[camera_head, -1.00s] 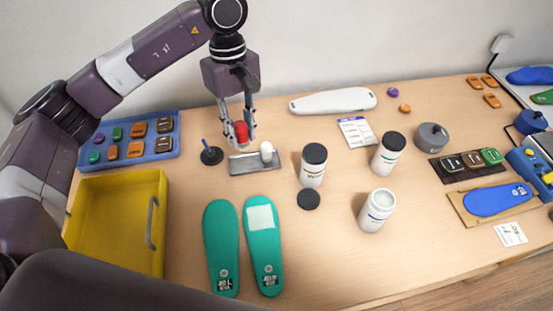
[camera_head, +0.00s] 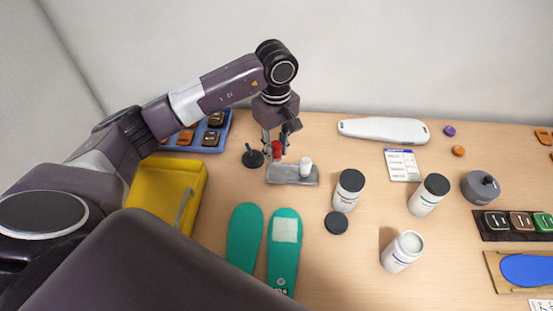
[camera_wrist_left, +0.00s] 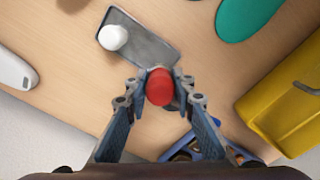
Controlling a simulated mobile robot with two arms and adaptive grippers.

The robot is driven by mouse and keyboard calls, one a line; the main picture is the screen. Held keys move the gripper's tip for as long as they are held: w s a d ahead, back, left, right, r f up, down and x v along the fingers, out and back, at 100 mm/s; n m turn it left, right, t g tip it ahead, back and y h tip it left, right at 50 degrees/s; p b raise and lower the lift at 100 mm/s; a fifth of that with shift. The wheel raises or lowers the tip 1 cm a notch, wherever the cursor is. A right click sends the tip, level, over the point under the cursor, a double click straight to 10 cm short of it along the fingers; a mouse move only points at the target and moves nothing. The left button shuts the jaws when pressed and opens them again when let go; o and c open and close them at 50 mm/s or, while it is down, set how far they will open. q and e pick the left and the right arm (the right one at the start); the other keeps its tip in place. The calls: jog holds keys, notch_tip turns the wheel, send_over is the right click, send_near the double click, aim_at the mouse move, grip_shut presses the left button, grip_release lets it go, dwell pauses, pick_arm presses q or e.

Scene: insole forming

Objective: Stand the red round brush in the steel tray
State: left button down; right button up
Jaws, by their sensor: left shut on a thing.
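The red round brush (camera_head: 277,150) is held upright in my left gripper (camera_head: 279,146), at the left end of the steel tray (camera_head: 283,176). In the left wrist view the red brush (camera_wrist_left: 159,86) sits between the two fingertips (camera_wrist_left: 160,92), overlapping the near end of the steel tray (camera_wrist_left: 150,46). I cannot tell whether its lower end touches the tray. A white round brush (camera_head: 305,166) stands at the tray's right end; it also shows in the wrist view (camera_wrist_left: 113,37). My right gripper is out of view.
A dark round holder with a blue stick (camera_head: 253,158) stands left of the tray. A blue tray of blocks (camera_head: 215,138) and a yellow bin (camera_head: 180,172) are further left. Green insoles (camera_head: 285,240) lie in front. A dark-lidded jar (camera_head: 348,190) stands to the right.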

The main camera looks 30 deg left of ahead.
pick_arm(q)
notch_tip(320, 180, down, 2)
jog(key=shift+f, duration=0.15)
notch_tip(320, 180, down, 3)
jog(key=shift+f+p, duration=0.2)
jog(key=shift+p, duration=0.5)
jog(key=shift+f, duration=0.2)
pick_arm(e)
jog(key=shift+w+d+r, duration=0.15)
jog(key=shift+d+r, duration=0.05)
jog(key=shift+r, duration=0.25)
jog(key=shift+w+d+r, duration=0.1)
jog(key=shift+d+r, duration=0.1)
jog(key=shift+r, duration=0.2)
pick_arm(q)
jog(key=shift+f, duration=0.1)
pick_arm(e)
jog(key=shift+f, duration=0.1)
pick_arm(q)
jog(key=shift+f+b, duration=0.15)
jog(key=shift+b, duration=0.2)
jog(key=c, duration=1.6)
grip_release()
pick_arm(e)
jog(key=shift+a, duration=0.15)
pick_arm(q)
jog(key=shift+r, duration=0.2)
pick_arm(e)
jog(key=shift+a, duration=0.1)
